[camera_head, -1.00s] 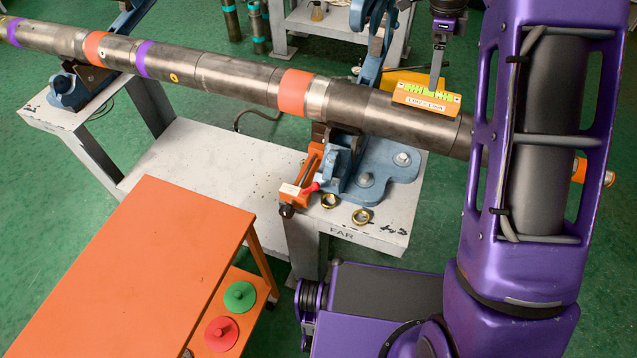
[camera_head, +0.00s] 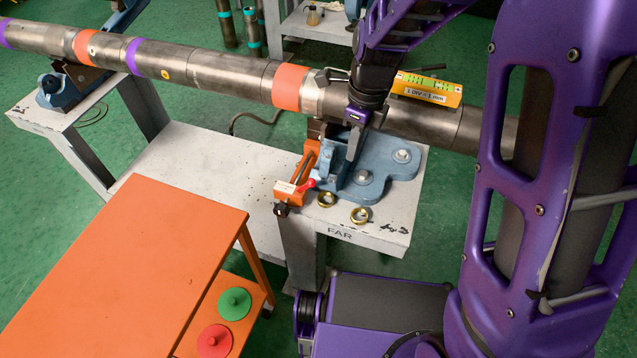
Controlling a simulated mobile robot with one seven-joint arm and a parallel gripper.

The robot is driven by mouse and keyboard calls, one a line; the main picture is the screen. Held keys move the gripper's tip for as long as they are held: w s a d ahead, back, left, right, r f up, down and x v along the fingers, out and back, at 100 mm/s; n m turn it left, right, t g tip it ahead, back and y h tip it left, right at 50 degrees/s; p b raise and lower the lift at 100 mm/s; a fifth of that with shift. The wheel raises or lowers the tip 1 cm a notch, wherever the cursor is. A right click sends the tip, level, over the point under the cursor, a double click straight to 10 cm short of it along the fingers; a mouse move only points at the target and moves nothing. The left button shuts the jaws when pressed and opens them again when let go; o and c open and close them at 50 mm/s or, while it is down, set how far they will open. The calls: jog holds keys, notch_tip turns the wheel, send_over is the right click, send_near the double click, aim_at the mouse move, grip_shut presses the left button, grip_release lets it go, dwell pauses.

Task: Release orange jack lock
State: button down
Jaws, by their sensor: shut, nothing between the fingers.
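The orange jack (camera_head: 309,158) stands upright against the blue vise (camera_head: 365,180) on the grey bench marked FAR. A small red lever (camera_head: 308,184) sticks out near its foot, beside a pale label; I take it to be the lock. My gripper (camera_head: 352,150) points down in front of the pipe, above the vise and a little up and right of the red lever, apart from it. It is shut and empty. Its fingertips are small and partly hard to make out against the vise.
A long steel pipe (camera_head: 225,72) runs across the vises. An orange level (camera_head: 427,88) lies on it, right of my wrist. An orange table (camera_head: 120,265) and red and green discs (camera_head: 234,304) are at lower left.

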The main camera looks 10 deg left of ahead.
aim_at(306, 186)
jog(key=s, duration=0.1)
jog(key=s+a+f, duration=0.1)
jog(key=s+f, duration=0.1)
jog(key=shift+a, duration=0.4)
notch_tip(306, 186, down, 10)
jog(key=b, duration=0.3)
jog(key=a, duration=0.1)
jog(key=a+r, duration=0.1)
jog(key=a, duration=0.1)
jog(key=w+a, duration=0.1)
jog(key=shift+a+r+p, duration=0.15)
jog(key=shift+r+p, duration=0.15)
jog(key=shift+p, duration=0.1)
